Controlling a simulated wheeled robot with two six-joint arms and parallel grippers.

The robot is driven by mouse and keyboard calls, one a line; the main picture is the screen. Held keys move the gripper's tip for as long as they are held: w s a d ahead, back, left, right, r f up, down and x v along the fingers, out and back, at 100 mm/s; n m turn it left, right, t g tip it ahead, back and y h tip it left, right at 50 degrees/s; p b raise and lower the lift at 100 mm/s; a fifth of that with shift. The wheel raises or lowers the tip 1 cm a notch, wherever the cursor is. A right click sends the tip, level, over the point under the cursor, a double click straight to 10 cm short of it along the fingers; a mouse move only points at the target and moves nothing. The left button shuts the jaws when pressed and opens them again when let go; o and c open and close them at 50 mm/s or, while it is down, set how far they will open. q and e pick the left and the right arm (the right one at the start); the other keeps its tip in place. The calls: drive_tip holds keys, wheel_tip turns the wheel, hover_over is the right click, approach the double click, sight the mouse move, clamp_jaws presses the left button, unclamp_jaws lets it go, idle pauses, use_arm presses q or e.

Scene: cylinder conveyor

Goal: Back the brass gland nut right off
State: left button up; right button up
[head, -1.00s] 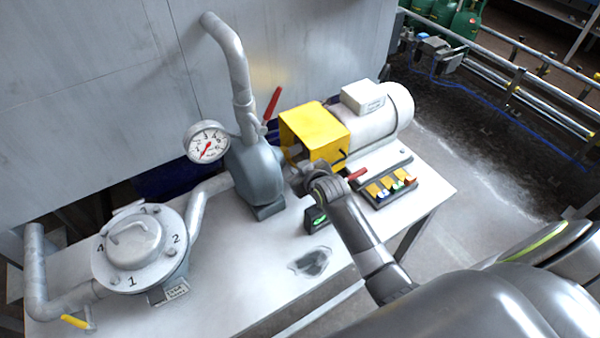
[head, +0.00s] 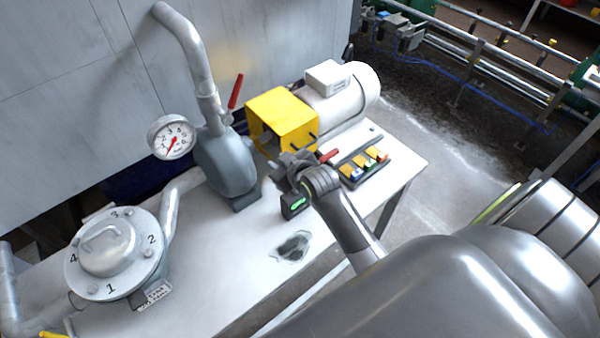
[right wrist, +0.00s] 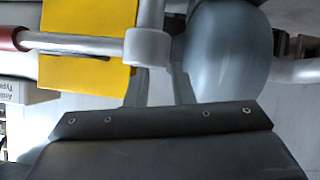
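I cannot make out the brass gland nut; no brass-coloured part shows clearly in either view. The grey pump (head: 226,165) stands left of the yellow guard (head: 283,118). My right gripper (head: 285,170) is in front of the gap between them and hides part of it. In the right wrist view, two grey fingers (right wrist: 160,82) stand apart with pale bench between them. A grey round fitting (right wrist: 147,47) on a silver bar overlaps the left fingertip; I cannot tell whether they touch. The pump body (right wrist: 230,50) and guard (right wrist: 75,68) flank it. My left gripper is not in view.
A numbered flange (head: 110,255) is on the left.

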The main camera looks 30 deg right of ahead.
drive_tip(key=b+v, duration=0.1)
drive_tip(key=v, duration=1)
